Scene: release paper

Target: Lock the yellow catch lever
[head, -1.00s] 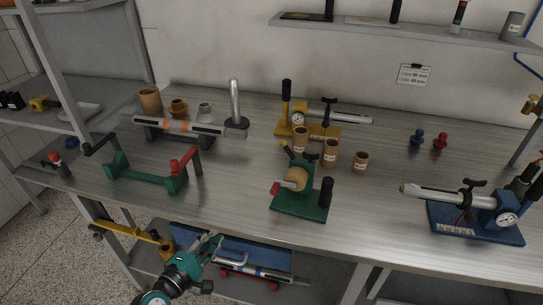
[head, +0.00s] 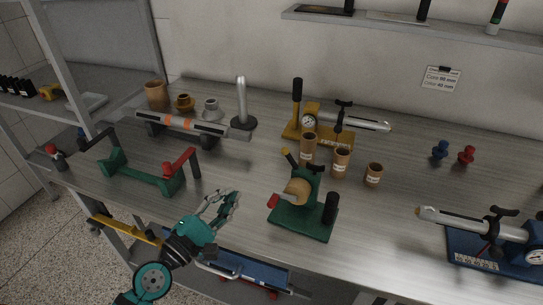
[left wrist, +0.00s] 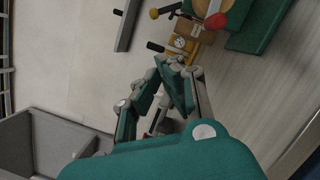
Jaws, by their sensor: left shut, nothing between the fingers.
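A green fixture (head: 302,220) stands on the bench near its front edge, right of my left gripper. It holds a tan roll (head: 298,191), with a red-ended handle (head: 274,201) at its left and a black upright grip (head: 331,208) at its right. A short dark lever with a yellow tip (head: 286,152) rises at its back; the yellow tip also shows in the left wrist view (left wrist: 155,13), near the red end (left wrist: 215,21). My left gripper (head: 232,198) is shut and empty, raised by the bench's front edge, apart from the fixture. My right gripper is not in view.
A green stand with a red handle (head: 181,162) is left of my gripper. Several brown cups (head: 374,175) and a yellow gauge pump (head: 313,132) stand behind the fixture. A blue pump (head: 488,240) is at the right. The bench between stand and fixture is clear.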

